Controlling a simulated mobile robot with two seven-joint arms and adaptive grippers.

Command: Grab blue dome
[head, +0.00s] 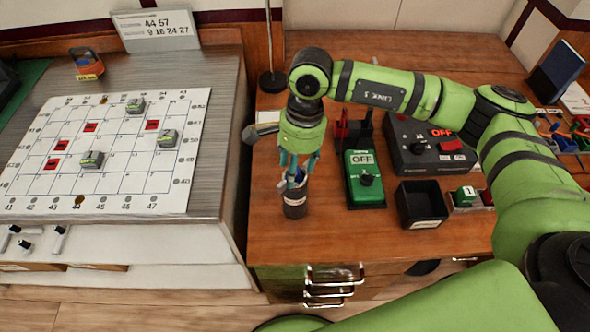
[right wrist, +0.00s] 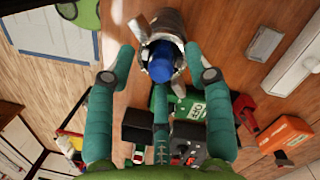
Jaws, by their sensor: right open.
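The blue dome (right wrist: 163,60) shows in the right wrist view as a rounded blue shape at the mouth of a dark cylindrical cup (head: 295,207). In the head view the cup stands on the wooden desk, and my fingers mostly hide the dome. My right gripper (head: 297,174) points down over the cup with its teal fingers spread. In the right wrist view two fingers lie to either side of the cup mouth and one lies below it. I cannot tell whether any finger touches the cup. My left gripper is out of view.
A green OFF box (head: 364,180), a black open bin (head: 421,205) and a dark OFF control box (head: 433,145) stand right of the cup. A grid board (head: 60,190) with several small blocks lies on the left counter. Some desk left of the cup is clear.

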